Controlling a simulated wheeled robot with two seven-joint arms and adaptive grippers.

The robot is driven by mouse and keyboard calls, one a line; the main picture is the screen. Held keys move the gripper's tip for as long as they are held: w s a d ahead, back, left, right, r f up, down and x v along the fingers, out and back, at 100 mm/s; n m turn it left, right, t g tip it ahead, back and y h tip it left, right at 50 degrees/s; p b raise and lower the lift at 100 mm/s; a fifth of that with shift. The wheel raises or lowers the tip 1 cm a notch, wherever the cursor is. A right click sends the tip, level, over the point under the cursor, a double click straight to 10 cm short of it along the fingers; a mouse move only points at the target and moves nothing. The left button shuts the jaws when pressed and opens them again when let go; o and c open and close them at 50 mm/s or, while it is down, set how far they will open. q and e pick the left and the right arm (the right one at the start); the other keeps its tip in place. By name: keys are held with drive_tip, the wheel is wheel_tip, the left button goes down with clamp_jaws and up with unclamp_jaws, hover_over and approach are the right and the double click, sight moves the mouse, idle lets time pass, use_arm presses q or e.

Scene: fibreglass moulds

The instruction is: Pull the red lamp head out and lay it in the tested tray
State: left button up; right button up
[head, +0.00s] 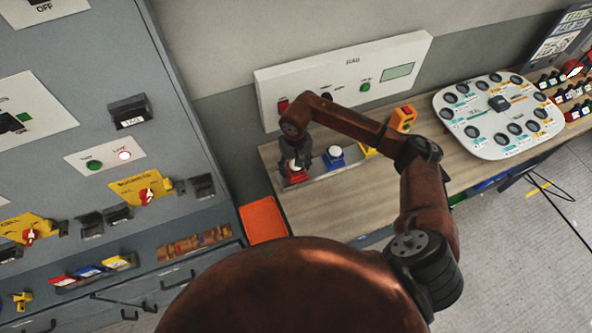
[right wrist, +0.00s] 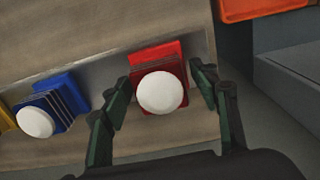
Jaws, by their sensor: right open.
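The red lamp head (head: 296,177) stands in a grey strip on the wooden bench, left of a blue one. In the right wrist view the red lamp head (right wrist: 157,62) shows a white dome and stacked red fins. My right gripper (head: 294,163) is over it, partly hiding it in the head view. In the right wrist view the open fingers of my right gripper (right wrist: 162,88) are on either side of the red lamp head, apart from it. An orange tray (head: 262,220) is at the bench's left end and looks empty; no label is readable. My left gripper is out of view.
A blue lamp head (head: 335,157) and a yellow one (head: 368,150) stand to the right in the same strip. A white panel (head: 418,54) rises behind. A grey cabinet (head: 205,212) stands left. A round-cornered white board (head: 500,140) lies at the right.

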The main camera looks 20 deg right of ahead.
drive_tip(key=shift+c, duration=0.4)
clamp_jaws()
idle(0.5)
drive_tip(key=shift+r, duration=0.15)
drive_tip(key=shift+r+p, duration=0.9)
drive_tip(key=shift+r, duration=2)
